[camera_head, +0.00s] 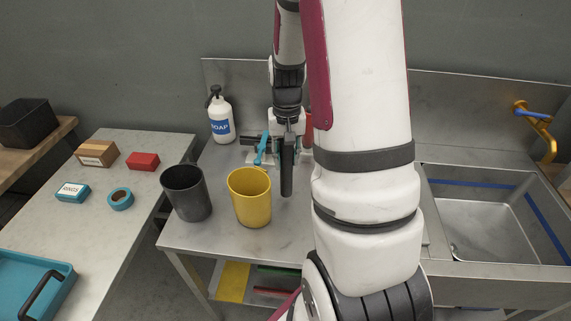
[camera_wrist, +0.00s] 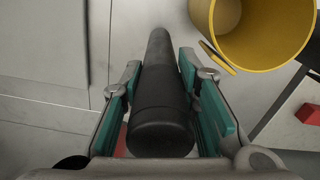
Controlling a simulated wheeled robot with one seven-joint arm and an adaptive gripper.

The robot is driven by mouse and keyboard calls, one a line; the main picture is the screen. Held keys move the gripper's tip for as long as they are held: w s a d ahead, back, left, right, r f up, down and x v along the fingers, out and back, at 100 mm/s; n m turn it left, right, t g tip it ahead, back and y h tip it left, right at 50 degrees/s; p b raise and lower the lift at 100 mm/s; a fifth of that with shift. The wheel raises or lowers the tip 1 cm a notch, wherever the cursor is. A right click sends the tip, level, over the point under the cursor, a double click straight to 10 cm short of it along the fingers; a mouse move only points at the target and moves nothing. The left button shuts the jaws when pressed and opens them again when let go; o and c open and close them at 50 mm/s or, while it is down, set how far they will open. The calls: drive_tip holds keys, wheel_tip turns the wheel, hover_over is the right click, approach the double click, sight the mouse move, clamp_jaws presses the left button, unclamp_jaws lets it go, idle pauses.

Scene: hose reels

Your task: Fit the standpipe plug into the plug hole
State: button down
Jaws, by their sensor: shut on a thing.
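My gripper (camera_head: 288,141) is shut on the standpipe plug (camera_head: 287,172), a long dark tube that hangs upright above the metal counter, just right of the yellow cup. In the wrist view the plug (camera_wrist: 160,100) lies between the teal finger pads, its near end close to the camera and its far end pointing away. The sink basin (camera_head: 490,235) is at the right, beyond my arm. A small round mark at the basin's lower left may be the plug hole, but I cannot tell. My arm hides the basin's left side.
A yellow cup (camera_head: 250,198) and a dark cup (camera_head: 186,192) stand on the counter left of the plug. A soap bottle (camera_head: 220,118) stands behind them. A yellow faucet (camera_head: 540,130) rises over the sink. Boxes and a teal tray (camera_head: 30,285) sit on the left table.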

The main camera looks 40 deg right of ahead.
sight(285, 165)
drive_tip(key=shift+w+d, duration=0.1)
drive_tip(key=shift+w, duration=0.2)
drive_tip(key=shift+f+p, duration=0.4)
drive_tip(key=shift+f, duration=1.55)
drive_tip(key=c, duration=1.2)
unclamp_jaws()
